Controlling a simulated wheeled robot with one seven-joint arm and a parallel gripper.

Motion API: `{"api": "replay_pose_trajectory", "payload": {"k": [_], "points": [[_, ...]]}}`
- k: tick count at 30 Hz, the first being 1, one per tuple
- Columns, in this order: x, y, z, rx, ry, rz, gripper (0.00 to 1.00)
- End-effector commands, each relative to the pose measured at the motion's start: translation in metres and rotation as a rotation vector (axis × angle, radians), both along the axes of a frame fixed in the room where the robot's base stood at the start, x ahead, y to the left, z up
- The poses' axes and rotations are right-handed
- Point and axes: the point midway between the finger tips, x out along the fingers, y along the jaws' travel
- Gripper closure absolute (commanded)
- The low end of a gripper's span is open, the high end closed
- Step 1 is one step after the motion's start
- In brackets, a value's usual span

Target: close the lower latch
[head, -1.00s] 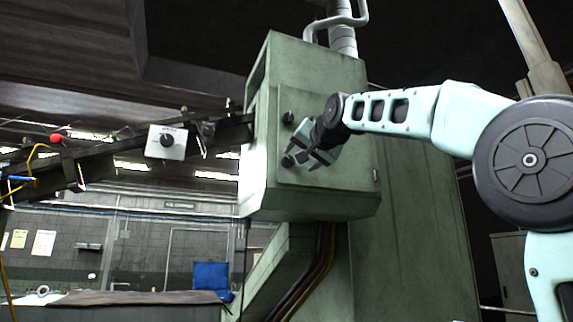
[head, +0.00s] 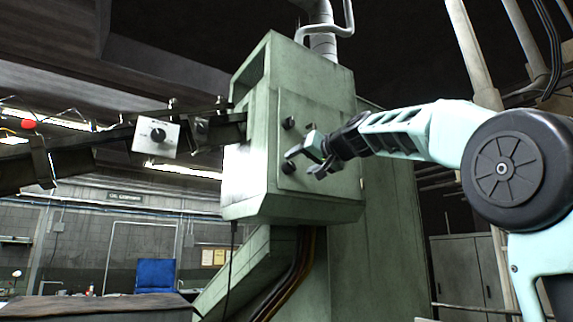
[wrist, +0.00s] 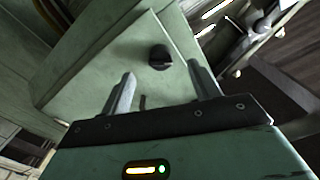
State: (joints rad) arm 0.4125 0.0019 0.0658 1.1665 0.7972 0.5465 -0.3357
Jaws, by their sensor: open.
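The green machine box (head: 318,110) has a door with two dark knob-like latches on its left side. The upper latch (head: 289,123) is clear of my gripper. The lower latch (head: 287,168) is just left of my gripper (head: 304,164), which is open and empty. In the wrist view one black latch (wrist: 160,57), apparently the lower one, shows beyond and between the two spread fingertips of my gripper (wrist: 161,69). The fingers seem not to touch it. I cannot tell whether the latch is turned open or shut.
A dark rail with a small white control box (head: 156,136) runs into the machine's left side. Pipes rise from its top. A blue chair (head: 156,275) and a table (head: 100,306) stand at the lower left.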

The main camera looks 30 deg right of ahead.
Motion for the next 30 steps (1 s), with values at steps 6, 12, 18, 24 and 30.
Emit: {"api": "replay_pose_trajectory", "payload": {"k": [6, 12, 18, 24, 30], "points": [[0.050, 0.002, 0.008, 0.027, 0.005, 0.002, 0.38], [0.046, 0.002, 0.003, 0.391, 0.016, -0.002, 0.38], [0.046, 0.002, 0.001, 0.600, 0.022, 0.000, 0.38], [0.046, 0.002, 0.000, 0.667, 0.023, -0.001, 0.38], [0.046, 0.002, 0.000, 0.667, 0.023, 0.000, 0.38]]}}
